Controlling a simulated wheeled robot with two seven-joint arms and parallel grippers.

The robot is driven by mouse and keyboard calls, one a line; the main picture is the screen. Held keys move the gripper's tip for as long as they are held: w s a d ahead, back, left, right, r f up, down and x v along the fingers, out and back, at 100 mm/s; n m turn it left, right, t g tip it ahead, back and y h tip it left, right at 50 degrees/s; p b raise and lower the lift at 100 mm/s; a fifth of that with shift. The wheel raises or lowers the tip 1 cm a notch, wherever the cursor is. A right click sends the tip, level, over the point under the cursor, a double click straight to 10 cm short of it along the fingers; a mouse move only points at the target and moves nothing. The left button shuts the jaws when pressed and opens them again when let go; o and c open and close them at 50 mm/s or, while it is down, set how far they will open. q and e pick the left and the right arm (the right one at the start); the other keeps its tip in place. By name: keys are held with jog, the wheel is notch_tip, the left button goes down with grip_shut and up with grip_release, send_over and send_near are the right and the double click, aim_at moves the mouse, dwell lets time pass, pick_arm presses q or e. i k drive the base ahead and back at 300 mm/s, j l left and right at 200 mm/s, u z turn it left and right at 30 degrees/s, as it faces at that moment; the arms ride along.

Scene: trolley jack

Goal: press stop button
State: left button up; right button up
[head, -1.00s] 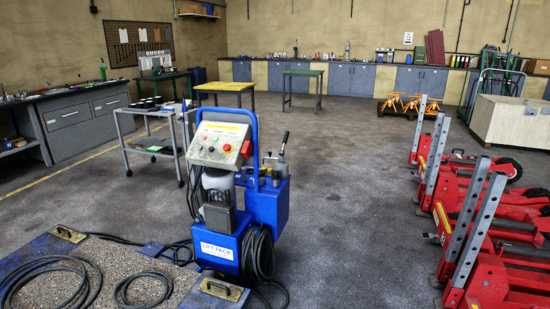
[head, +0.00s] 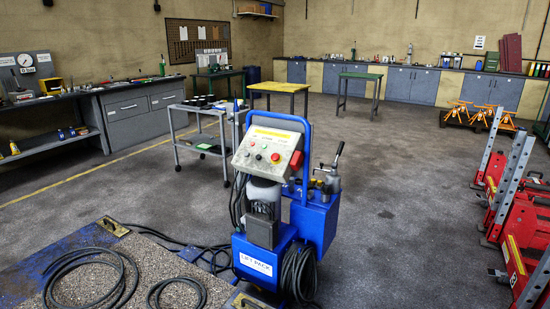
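The control panel (head: 262,148) is a sloped pale box on top of the blue lift pack (head: 266,262), in the middle of the head view. Its face carries several small buttons or knobs and a yellow label strip. A round red button (head: 275,157) sits toward the right of the face. A larger red part (head: 297,160) is at the panel's right edge; I cannot tell exactly what it is. No lettering marking a stop button is readable. Neither of my grippers is in view.
Coiled black hoses (head: 90,280) lie on a speckled slab at front left. A grey trolley (head: 200,150) stands behind the pack. Red jacks (head: 525,230) with upright posts stand at right. The floor (head: 400,200) between pack and jacks is open.

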aim_at(274, 157)
jog(key=i+l+u, duration=0.5)
jog(key=i+l, duration=1.5)
jog(key=i, duration=0.15)
